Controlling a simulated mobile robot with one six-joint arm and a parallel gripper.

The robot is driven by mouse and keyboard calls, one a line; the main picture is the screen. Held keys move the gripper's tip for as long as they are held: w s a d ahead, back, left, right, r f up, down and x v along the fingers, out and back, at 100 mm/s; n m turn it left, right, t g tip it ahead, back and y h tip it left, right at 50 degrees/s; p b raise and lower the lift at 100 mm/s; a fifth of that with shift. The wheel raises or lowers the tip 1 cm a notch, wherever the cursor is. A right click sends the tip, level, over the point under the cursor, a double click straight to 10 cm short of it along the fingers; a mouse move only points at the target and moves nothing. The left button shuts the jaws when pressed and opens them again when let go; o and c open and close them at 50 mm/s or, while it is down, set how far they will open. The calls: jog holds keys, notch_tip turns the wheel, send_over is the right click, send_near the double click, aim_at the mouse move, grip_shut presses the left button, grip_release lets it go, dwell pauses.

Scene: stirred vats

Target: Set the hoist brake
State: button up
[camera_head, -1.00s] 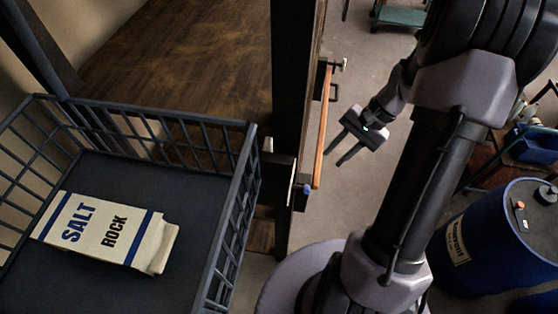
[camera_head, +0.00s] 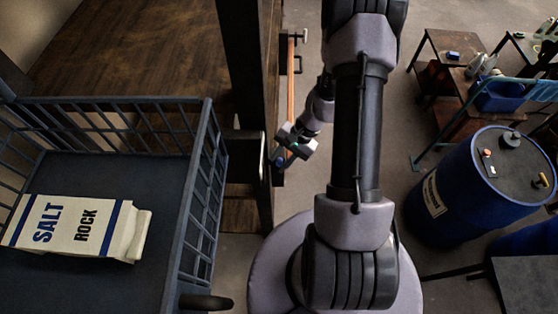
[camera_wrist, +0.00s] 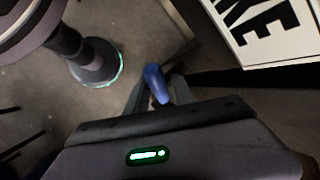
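A blue knob or handle end (camera_head: 280,161) shows beside the dark post, at the lower end of a long orange-brown bar (camera_head: 291,85). In the wrist view the blue handle (camera_wrist: 155,83) stands between my two fingers. My gripper (camera_wrist: 156,92) looks open, with one finger on each side of the handle; I cannot tell whether either touches it. In the head view my gripper (camera_head: 290,150) is at the handle and partly hides it. A white sign (camera_wrist: 255,30) with the black letters "KE" is at the upper right of the wrist view.
A dark barred cage (camera_head: 190,215) holds a rock salt bag (camera_head: 75,228) at left. The dark post (camera_head: 243,70) stands close to my gripper. A blue drum (camera_head: 470,195) and a cluttered bench (camera_head: 452,60) are at right. Floor between them is open.

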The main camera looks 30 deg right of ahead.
jog(key=shift+s, duration=0.1)
jog(key=shift+c, duration=0.2)
grip_shut()
jog(key=shift+r, duration=0.1)
jog(key=shift+g+y+p, duration=0.5)
jog(key=shift+p, duration=0.25)
jog(key=shift+d+m+g+y, duration=0.1)
jog(key=shift+m+g+y, duration=0.3)
jog(key=shift+g, duration=0.2)
jog(key=shift+f+g+y+b, duration=0.25)
jog(key=shift+g+y+b, duration=0.35)
jog(key=shift+g+b, duration=0.1)
jog(key=shift+r+m+g+y+b, duration=0.1)
jog(key=shift+m+g+y+b, duration=0.4)
jog(key=shift+g+y+b, duration=0.35)
jog(key=shift+r, duration=0.1)
